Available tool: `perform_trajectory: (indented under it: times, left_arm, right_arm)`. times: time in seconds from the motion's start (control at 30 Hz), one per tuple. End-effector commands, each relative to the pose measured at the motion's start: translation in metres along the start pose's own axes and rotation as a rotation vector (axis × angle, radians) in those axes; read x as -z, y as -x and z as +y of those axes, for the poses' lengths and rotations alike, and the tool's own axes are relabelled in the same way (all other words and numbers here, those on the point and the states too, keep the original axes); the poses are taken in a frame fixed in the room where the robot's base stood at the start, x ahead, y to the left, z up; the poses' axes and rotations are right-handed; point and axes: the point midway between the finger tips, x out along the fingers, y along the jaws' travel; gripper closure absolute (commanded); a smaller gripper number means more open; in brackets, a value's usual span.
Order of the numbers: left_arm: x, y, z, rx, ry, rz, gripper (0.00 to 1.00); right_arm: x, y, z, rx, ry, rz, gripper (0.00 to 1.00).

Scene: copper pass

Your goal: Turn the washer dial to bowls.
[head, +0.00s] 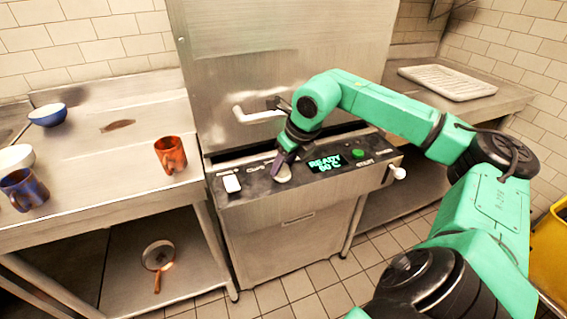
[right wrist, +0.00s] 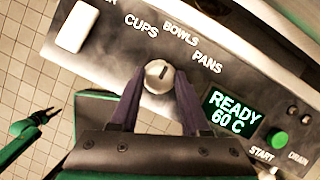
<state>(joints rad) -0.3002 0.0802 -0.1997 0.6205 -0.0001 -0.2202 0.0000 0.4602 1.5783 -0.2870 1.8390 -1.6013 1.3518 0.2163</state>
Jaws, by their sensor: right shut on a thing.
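The washer dial (right wrist: 158,76) is a round pale knob on the dark control panel (right wrist: 110,62). It also shows in the head view (head: 284,174), partly covered by my right gripper. My right gripper (right wrist: 160,84) has its two dark fingers on either side of the dial and is shut on it. The labels CUPS, BOWLS (right wrist: 181,33) and PANS arc above the dial. A small dark mark on the dial's face sits toward the upper right; its exact setting is hard to read. My left gripper (right wrist: 45,115) shows small at the left of the right wrist view.
The display (head: 325,163) reads READY 60 C, beside a green start button (head: 357,153). A white switch (head: 231,183) is left of the dial. The washer's handle (head: 255,115) is above the panel. Mugs and bowls stand on the left counter (head: 110,165); a tray (head: 447,82) lies right.

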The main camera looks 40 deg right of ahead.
Motion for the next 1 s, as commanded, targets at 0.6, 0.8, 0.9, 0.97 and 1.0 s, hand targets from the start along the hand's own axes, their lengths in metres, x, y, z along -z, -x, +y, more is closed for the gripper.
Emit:
perform_trajectory:
  times: [0.6,0.8,0.9,0.97,1.0]
  left_arm:
    - [0.000,-0.003,0.000,0.000,0.000,0.000,0.50]
    - [-0.001,-0.009,0.000,0.000,0.000,0.000,0.50]
    - [0.000,-0.007,0.000,0.000,0.000,0.000,0.50]
    - [0.000,-0.005,0.000,0.000,0.000,0.000,0.50]
    - [0.000,-0.004,0.000,0.000,0.000,0.000,0.50]
  right_arm:
    - [0.000,0.013,-0.001,0.004,0.001,-0.002,0.24]
    - [0.000,0.067,-0.001,0.005,-0.001,-0.005,0.24]
    - [-0.001,0.099,-0.001,0.004,0.000,-0.005,0.24]
    - [-0.001,0.115,-0.001,0.003,0.000,-0.004,0.24]
    - [-0.001,0.124,-0.001,0.003,0.001,-0.002,0.24]
